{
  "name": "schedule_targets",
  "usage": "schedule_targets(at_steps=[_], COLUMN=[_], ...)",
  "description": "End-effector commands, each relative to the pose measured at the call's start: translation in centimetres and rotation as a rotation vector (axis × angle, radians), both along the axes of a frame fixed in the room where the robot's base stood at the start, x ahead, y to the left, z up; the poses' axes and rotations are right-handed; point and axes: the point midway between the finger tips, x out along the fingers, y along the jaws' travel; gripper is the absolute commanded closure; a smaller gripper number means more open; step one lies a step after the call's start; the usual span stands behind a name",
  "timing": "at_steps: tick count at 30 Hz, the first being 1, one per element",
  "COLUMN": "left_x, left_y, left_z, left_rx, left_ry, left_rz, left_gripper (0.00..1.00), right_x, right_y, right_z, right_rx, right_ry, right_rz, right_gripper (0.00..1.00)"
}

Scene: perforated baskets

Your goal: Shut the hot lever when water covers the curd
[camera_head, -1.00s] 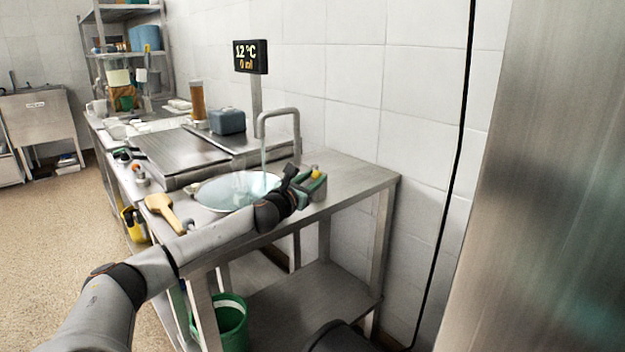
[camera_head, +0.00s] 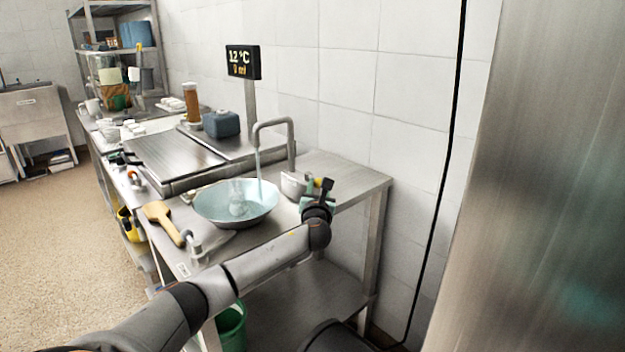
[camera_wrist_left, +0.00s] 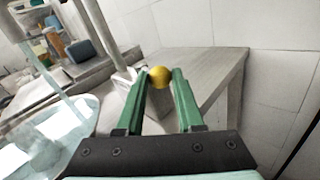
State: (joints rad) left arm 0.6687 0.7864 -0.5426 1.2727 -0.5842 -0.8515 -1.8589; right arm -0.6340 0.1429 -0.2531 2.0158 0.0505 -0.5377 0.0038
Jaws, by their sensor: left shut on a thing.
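A wide bowl (camera_head: 207,207) stands on the steel table, with water and a pale, blurred lump (camera_head: 238,207) in it. I cannot tell whether water covers the lump. A thin stream falls into the bowl from the grey tap (camera_head: 291,148). My left gripper (camera_head: 322,192) is right of the bowl, its green fingers closed about a round yellow knob (camera_wrist_left: 159,77). The knob also shows in the head view (camera_head: 327,184). What the knob is fixed to is mostly hidden. No hot mark shows on it. My right gripper is out of view.
A display (camera_head: 243,62) above the tap reads 12 °C; its lower line is blurred. A wooden paddle (camera_head: 163,221) and a metal fitting (camera_head: 196,246) lie left of the bowl. A blue-grey container (camera_head: 221,124) stands behind. The table's right end (camera_head: 365,181) is bare.

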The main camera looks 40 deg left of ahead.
Motion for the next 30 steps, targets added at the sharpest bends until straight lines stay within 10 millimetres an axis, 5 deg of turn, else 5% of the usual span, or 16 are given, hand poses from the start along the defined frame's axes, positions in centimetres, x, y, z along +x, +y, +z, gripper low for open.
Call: schedule_targets(at_steps=[12, 28, 29, 30], left_x=[1.4, 1.5, 1.5, 1.5], left_y=[-0.5, -0.5, -0.5, -0.5], left_z=[0.0, 0.0, 0.0, 0.0], left_rx=[0.000, 0.000, 0.000, 0.000], left_ry=[-0.002, -0.002, -0.002, -0.002], left_rz=[0.185, 0.207, 0.207, 0.207], left_gripper=[1.00, 1.00, 0.60, 0.56], right_x=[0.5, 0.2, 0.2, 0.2], right_y=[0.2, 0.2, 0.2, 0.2], right_z=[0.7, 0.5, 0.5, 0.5], right_rx=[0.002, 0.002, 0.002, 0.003], right_ry=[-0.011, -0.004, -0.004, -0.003], right_rz=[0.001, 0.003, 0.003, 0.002], right_gripper=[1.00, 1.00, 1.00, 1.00])
